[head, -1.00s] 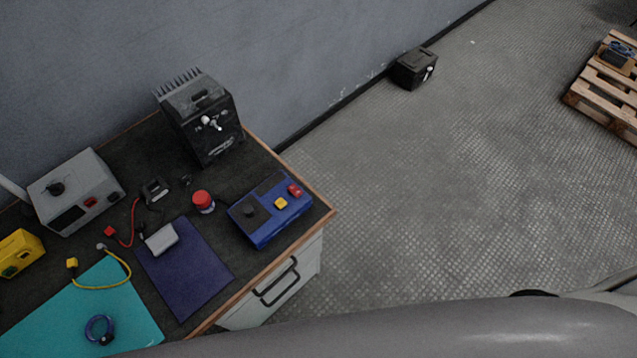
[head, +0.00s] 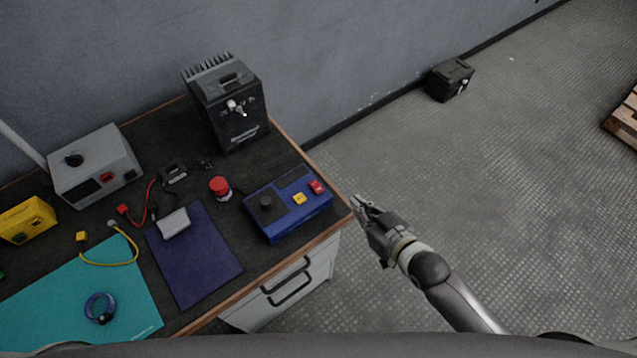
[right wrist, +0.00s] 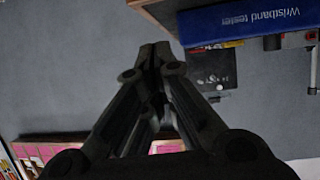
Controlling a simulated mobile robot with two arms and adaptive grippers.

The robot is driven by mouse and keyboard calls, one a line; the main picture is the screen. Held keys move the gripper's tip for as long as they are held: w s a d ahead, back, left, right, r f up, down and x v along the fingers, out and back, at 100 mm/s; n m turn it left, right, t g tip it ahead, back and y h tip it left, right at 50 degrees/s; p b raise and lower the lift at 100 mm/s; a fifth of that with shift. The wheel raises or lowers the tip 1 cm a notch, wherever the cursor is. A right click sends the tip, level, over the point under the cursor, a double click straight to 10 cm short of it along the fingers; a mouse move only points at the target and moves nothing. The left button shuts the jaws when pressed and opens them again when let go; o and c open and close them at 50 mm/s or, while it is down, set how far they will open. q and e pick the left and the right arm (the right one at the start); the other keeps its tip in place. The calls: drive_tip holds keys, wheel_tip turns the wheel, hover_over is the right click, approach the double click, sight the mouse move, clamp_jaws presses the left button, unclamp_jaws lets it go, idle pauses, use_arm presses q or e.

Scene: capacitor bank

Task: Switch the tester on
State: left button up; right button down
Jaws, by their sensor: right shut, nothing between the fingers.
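The tester is a blue box (head: 288,220) at the right end of the bench in the head view. On its top are a black round knob (head: 266,204), a yellow button (head: 299,198) and a red switch (head: 317,187). In the right wrist view the tester (right wrist: 240,24) shows at the upper right, with "Wristband tester" printed on its side. My right gripper (head: 358,205) is just right of the bench's edge, beside the tester and apart from it. It is shut and empty; its fingertips (right wrist: 156,48) meet in the right wrist view. My left gripper is not in view.
A black finned unit (head: 225,105) stands behind. A grey box (head: 95,165), purple mat (head: 195,262) and teal mat (head: 70,290) lie further left.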

drive_tip(key=s+a+r+n+y, duration=0.1)
drive_tip(key=a+r, duration=0.3)
drive_tip(key=r, duration=0.4)
drive_tip(key=shift+r+t+y+b, duration=0.2)
drive_tip(key=shift+t+y+b, duration=0.15)
drive_tip(key=shift+y, duration=0.35)
hover_over(318, 189)
wheel_tip(318, 189, down, 2)
drive_tip(key=shift+d+f+p, duration=0.15)
drive_tip(key=shift+p, duration=0.3)
wheel_tip(318, 189, down, 3)
drive_tip(key=shift+r, duration=0.2)
drive_tip(key=shift+f, duration=0.8)
